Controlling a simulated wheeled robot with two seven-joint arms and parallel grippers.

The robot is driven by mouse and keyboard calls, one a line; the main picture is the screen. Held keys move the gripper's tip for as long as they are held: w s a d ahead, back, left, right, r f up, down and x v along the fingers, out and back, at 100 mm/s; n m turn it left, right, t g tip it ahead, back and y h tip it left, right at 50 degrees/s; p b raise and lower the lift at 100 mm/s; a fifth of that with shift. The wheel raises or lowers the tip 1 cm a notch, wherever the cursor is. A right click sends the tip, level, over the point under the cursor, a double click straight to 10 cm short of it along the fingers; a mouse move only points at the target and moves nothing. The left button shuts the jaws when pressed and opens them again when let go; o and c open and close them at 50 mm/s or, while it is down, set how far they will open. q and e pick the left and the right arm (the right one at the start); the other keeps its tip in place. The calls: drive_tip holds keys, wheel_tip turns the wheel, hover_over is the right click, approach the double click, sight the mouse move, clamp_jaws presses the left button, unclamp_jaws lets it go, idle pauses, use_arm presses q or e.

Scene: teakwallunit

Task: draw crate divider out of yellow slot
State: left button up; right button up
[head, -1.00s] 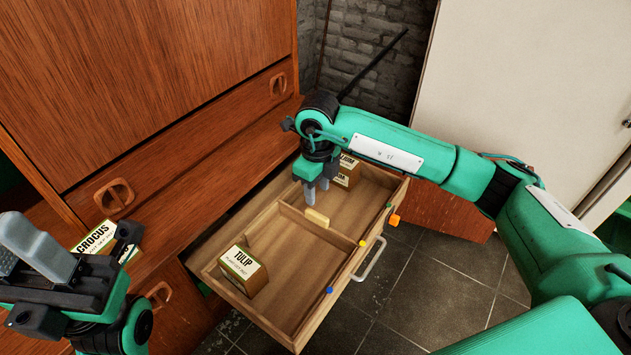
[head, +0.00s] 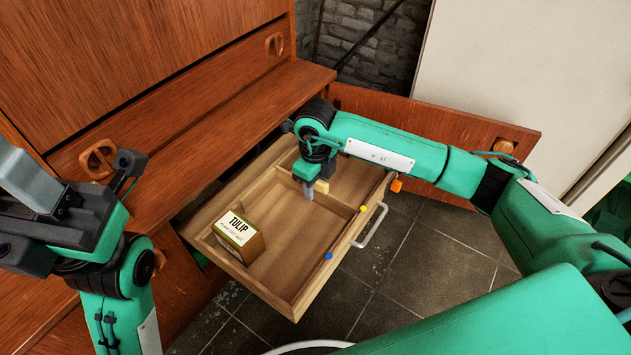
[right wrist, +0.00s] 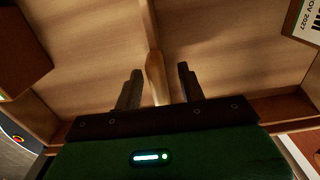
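The crate divider (head: 345,201) is a thin wooden board standing across the open drawer, with a pale raised grip (head: 322,186) on its top edge. Its front end meets the drawer front at the yellow marker (head: 363,208). My right gripper (head: 316,182) points down over the grip. In the right wrist view, the grip (right wrist: 155,72) lies between its two fingers (right wrist: 160,69), with a gap on each side, so it is open around it. My left gripper (head: 28,180) is raised at the left edge, away from the drawer; its finger opening is unclear.
The drawer (head: 283,301) holds a TULIP box (head: 240,236) in the near compartment. The right wrist view shows another labelled box (right wrist: 306,20) at its upper right. Blue (head: 329,256) and orange (head: 397,185) markers sit on the drawer front, near a metal handle (head: 372,226).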

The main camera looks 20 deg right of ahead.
clamp_jaws()
drive_tip(key=shift+r, duration=0.1)
drive_tip(key=shift+r, duration=0.1)
drive_tip(key=shift+r+p, duration=2.75)
drive_tip(key=shift+r, duration=0.9)
drive_tip(key=shift+r+p, duration=0.85)
drive_tip(key=shift+r, duration=0.65)
drive_tip(key=shift+r+p, duration=1.2)
drive_tip(key=shift+r, duration=0.3)
